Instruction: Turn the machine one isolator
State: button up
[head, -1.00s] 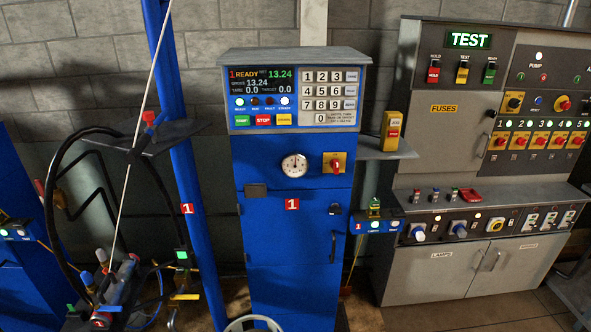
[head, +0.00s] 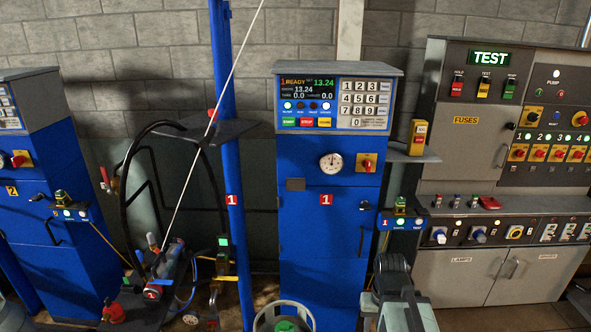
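Machine one (head: 325,240) is a tall blue cabinet in the middle of the head view, with a white 1 on a red label. Its isolator (head: 367,163) is a red rotary knob on a yellow plate, right of a round white dial (head: 330,163). The knob looks roughly upright; its exact angle is too small to tell. The display above reads 1 READY and 13.24. My gripper (head: 402,312), grey and dark, shows at the bottom edge, low and right of the cabinet, well apart from the isolator. Its fingers cannot be made out.
A grey test bench (head: 478,190) stands at the right with similar red-on-yellow knobs. Machine two (head: 45,190) stands at the far left. A blue post (head: 228,150), a slanting pale rod and a hose trolley (head: 155,280) are left of machine one. A small shelf (head: 412,152) juts out at its right.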

aim_at(367, 164)
jog(key=u, duration=1.5)
jog(key=i, duration=1)
jog(key=z, duration=0.15)
